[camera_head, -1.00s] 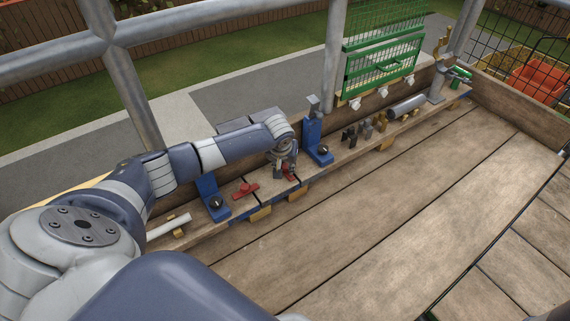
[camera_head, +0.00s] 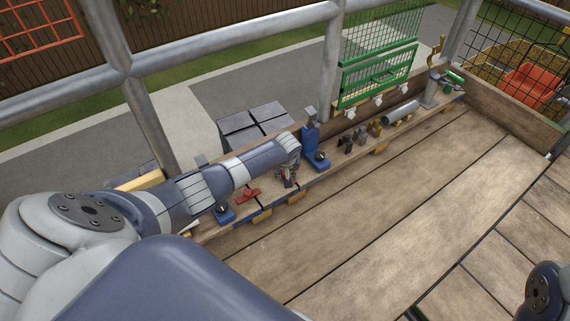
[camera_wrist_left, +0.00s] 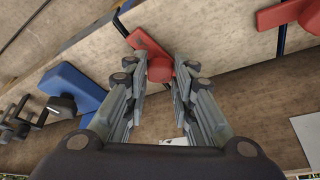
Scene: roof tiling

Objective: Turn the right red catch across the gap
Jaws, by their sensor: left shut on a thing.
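The right red catch (camera_wrist_left: 148,42) shows in the left wrist view, set at a slant, with one end beside a dark gap line. My left gripper (camera_wrist_left: 161,78) has its two fingers on either side of the catch's knob and is shut on it. In the head view the gripper (camera_head: 288,180) covers most of this catch. The left red catch (camera_head: 248,195) lies to its left in the head view; in the left wrist view it (camera_wrist_left: 292,14) lies across another dark gap line. My right gripper is not in view.
Blue brackets stand on both sides of the catches, the right one (camera_head: 311,145) and the left one (camera_head: 222,212). Grey tiles (camera_head: 255,122) lie behind the arm. A grey cylinder (camera_head: 400,112) and several small clips lie further right. The plank deck (camera_head: 400,200) is clear.

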